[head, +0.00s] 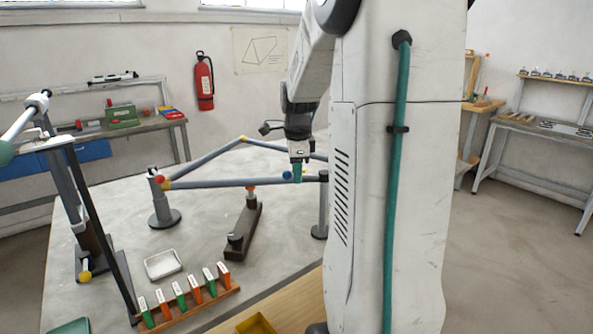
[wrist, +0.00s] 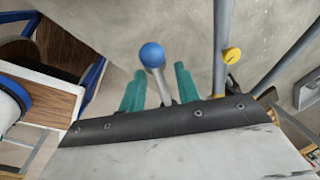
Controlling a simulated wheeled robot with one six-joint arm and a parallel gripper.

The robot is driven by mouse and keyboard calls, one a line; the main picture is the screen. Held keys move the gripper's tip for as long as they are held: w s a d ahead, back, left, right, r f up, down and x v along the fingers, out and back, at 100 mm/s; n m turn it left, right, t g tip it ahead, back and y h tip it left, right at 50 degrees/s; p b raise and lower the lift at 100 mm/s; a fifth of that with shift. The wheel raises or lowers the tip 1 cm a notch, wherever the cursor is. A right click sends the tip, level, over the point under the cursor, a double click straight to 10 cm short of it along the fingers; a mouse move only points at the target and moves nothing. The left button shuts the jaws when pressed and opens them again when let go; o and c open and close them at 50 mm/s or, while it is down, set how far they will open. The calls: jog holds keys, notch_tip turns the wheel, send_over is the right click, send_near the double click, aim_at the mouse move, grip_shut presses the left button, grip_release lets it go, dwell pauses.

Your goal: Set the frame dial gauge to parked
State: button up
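The grey tube frame (head: 215,184) stands on posts over the round grey table. A blue ball (head: 287,174) shows beside my gripper (head: 297,172), which points down near the frame's right end. In the wrist view, the blue ball (wrist: 152,55) tops a grey stem (wrist: 165,88). I cannot make out a dial face or marks for the gauge in either view.
A yellow knob (wrist: 232,56) sits on a grey tube right of the fingers. A brown block fixture (head: 243,232), a white tray (head: 162,264) and a rack of green and orange labelled pieces (head: 187,300) are on the table. A tall stand (head: 72,195) rises at left.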

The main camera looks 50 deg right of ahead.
notch_tip(320, 180, up, 8)
jog(key=s, duration=0.1)
jog(key=shift+a+f, duration=0.2)
jog(key=shift+a, duration=0.25)
dwell(0.5)
jog(key=s+a+f+n, duration=0.1)
jog(key=s+a+n, duration=0.4)
jog(key=a+n, duration=0.4)
jog(key=s+a+f+n+y, duration=0.1)
jog(key=s+a+f+n, duration=0.1)
jog(key=s+a+n, duration=0.4)
jog(key=s+a+f+n, duration=0.1)
jog(key=s+a+n, duration=0.5)
jog(key=a+n, duration=0.6)
jog(key=a, duration=0.5)
jog(key=shift+f, duration=0.3)
